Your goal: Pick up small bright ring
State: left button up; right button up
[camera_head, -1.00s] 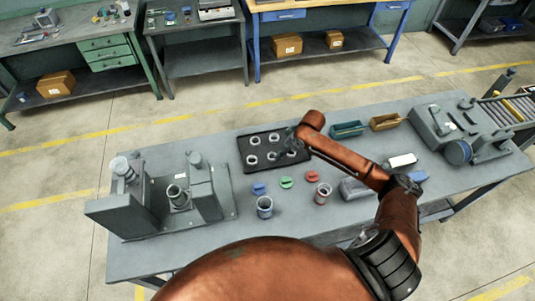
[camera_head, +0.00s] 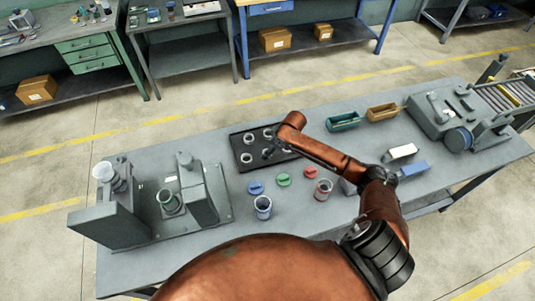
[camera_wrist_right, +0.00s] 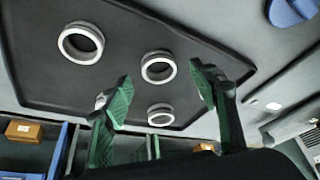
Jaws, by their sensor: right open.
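Several pale metal rings lie on a black tray (camera_head: 236,142) on the grey table. In the head view one ring (camera_head: 249,138) is at the tray's far left and another (camera_head: 246,158) at its near left. My right gripper (camera_head: 268,152) is over the tray, partly hiding it. In the right wrist view my right gripper (camera_wrist_right: 160,92) is open and empty, its green fingers spread. One ring (camera_wrist_right: 158,80) appears between the fingers, a larger-looking ring (camera_wrist_right: 81,57) to the left, and a smaller-looking ring (camera_wrist_right: 160,119) below. Another ring is mostly hidden behind the left finger. My left gripper is not in view.
Blue (camera_head: 256,188), green (camera_head: 284,180) and red (camera_head: 309,172) parts and two cups (camera_head: 263,207) lie in front of the tray. A grey machine (camera_head: 113,217) stands left. Green (camera_head: 343,121) and brown (camera_head: 382,112) bins stand behind right; another machine (camera_head: 445,112) is far right.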

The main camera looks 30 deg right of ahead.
jog(key=x, duration=0.2)
jog(key=shift+w+f, duration=0.15)
jog(key=shift+f, duration=0.05)
jog(key=shift+c, duration=0.6)
jog(key=c, duration=1.1)
jog(key=shift+c, duration=0.3)
jog(key=shift+r, duration=0.1)
